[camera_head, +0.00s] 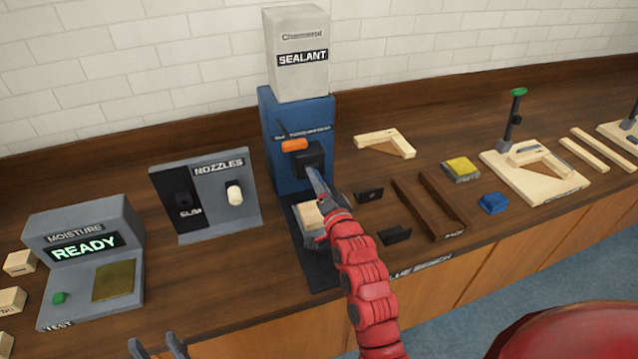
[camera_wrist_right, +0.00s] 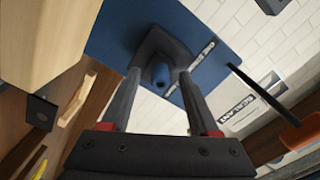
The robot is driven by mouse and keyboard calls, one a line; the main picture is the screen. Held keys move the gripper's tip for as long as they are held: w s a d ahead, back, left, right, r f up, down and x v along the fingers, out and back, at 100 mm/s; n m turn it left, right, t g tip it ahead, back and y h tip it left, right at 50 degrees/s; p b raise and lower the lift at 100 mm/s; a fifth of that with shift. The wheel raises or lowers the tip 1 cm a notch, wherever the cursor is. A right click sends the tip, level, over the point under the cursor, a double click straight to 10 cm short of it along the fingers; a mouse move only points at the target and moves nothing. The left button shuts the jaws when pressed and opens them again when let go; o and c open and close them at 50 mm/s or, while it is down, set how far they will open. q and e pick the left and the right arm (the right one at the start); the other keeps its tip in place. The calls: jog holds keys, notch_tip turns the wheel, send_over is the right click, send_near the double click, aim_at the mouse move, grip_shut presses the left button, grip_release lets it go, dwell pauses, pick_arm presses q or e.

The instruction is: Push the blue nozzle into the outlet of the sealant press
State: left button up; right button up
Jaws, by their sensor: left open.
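The blue sealant press (camera_head: 296,120) stands at the back centre with a dark outlet block (camera_head: 305,158) on its front. My right gripper (camera_head: 317,182) is at this outlet, pointing at it. In the right wrist view the blue nozzle (camera_wrist_right: 160,73) shows end-on against the dark outlet block (camera_wrist_right: 160,45). The fingers of my right gripper (camera_wrist_right: 160,85) stand apart on either side of the nozzle, with gaps visible. How deep the nozzle sits in the outlet cannot be told. My left gripper (camera_head: 158,348) is open and empty at the lower left.
An orange lever (camera_head: 294,145) is above the outlet. A pale wooden block (camera_head: 308,215) lies below it on the press base. The nozzle stand (camera_head: 215,205) with one white nozzle (camera_head: 235,194) is to the left, beside the moisture tester (camera_head: 85,250). Brown jig rails (camera_head: 430,205) are to the right.

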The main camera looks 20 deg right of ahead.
jog(key=shift+s+f+b, duration=0.1)
jog(key=shift+s+b, duration=0.2)
jog(key=shift+s, duration=0.3)
jog(key=s+p, duration=0.3)
jog(key=s, duration=1.3)
jog(key=shift+d, duration=0.3)
